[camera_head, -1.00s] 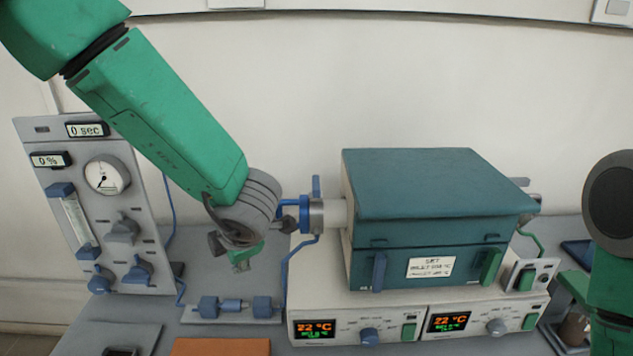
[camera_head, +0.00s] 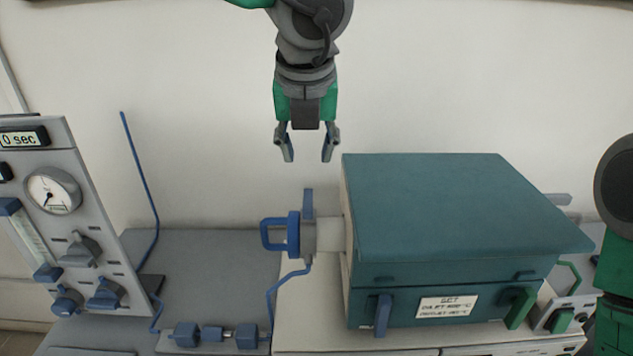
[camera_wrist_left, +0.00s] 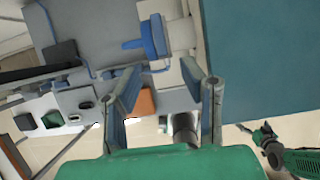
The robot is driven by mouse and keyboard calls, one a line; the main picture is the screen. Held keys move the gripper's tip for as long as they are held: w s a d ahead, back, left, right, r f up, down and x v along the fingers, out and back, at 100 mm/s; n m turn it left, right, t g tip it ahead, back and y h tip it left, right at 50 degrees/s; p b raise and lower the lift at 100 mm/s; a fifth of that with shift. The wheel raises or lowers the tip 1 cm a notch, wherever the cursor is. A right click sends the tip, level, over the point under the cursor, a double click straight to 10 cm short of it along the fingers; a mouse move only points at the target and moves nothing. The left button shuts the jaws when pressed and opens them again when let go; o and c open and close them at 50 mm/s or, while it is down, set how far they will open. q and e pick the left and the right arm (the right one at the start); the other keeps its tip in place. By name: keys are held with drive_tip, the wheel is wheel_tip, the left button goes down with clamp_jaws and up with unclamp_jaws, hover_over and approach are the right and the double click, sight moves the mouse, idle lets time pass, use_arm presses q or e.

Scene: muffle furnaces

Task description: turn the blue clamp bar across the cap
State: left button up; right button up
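The blue clamp bar (camera_head: 308,203) stands upright on the grey collar at the end of the furnace's pale side tube. The blue cap (camera_head: 275,234) with its loop handle sits on the left of that collar. The cap also shows in the left wrist view (camera_wrist_left: 150,42). My left gripper (camera_head: 307,152) points down above the clamp bar, apart from it, open and empty. It also frames the left wrist view (camera_wrist_left: 165,90), fingers spread. In that view my right gripper (camera_wrist_left: 266,138) is small at the right edge, its fingers too small to judge.
The teal furnace (camera_head: 450,205) is close to the right of the collar. A gas panel (camera_head: 75,220) stands at the left, with a blue hose rising behind it. A blue line with fittings (camera_head: 213,336) lies at the front. The bench between panel and cap is clear.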

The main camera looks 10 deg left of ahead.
sight(308, 199)
use_arm(q)
drive_tip(key=x, duration=1.3)
drive_tip(key=shift+w+f, duration=0.1)
drive_tip(key=shift+f, duration=0.1)
drive_tip(key=shift+a, duration=0.1)
clamp_jaws()
